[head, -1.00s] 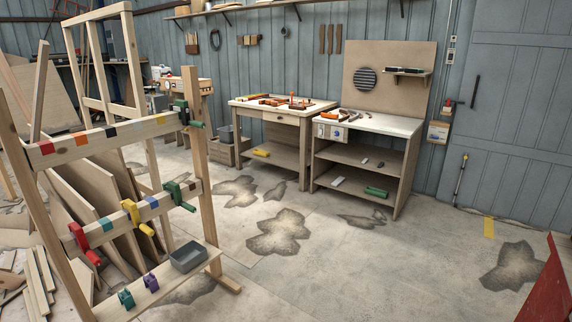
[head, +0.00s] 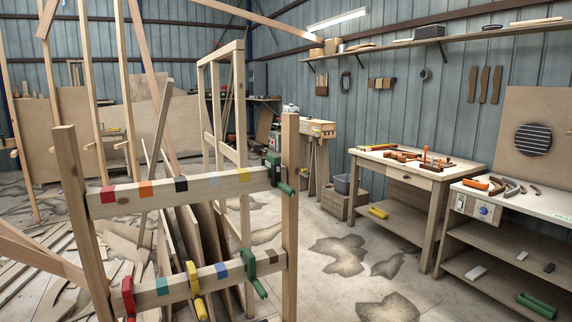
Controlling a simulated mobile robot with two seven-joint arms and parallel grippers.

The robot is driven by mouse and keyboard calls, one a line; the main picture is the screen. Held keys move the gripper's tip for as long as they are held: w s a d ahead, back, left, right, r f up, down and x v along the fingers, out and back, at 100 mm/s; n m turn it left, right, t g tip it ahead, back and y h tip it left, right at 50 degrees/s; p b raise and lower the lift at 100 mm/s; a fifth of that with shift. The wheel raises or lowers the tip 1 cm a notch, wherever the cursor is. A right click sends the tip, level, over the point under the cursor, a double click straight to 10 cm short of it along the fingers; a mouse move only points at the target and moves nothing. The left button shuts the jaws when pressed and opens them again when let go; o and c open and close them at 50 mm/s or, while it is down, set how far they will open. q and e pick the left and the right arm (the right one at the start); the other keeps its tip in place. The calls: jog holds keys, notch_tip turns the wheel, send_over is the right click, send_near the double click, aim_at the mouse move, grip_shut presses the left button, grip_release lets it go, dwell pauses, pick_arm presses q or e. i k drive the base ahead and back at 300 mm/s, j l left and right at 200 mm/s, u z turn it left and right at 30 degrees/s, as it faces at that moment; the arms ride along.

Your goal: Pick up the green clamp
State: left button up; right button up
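A green clamp (head: 277,174) hangs on the right end of the upper rail (head: 130,208) of a wooden rack, close to the right post. A second green clamp (head: 252,272) hangs on the right part of the lower rail (head: 178,292). I cannot tell from the view which of the two the task means. A yellow clamp (head: 195,285) and a red clamp (head: 128,298) hang further left on the lower rail. Neither of my grippers is in view.
The rails carry colored marks. Panels and boards lean behind the rack, with scrap wood (head: 40,255) on the floor at left. A tool-covered workbench (head: 415,172) and a second bench (head: 540,205) stand at right. Open floor (head: 335,290) lies between rack and benches.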

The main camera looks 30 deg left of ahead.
aim_at(273, 160)
jog(key=i+u, duration=0.2)
jog(key=i, duration=0.2)
jog(key=i+l+u, duration=0.15)
jog(key=i, duration=0.25)
jog(key=i+l+u, duration=0.2)
jog(key=i, duration=0.15)
jog(key=i+l+u, duration=0.2)
jog(key=i+u, duration=0.15)
jog(key=i+l+u, duration=0.35)
jog(key=i, duration=0.05)
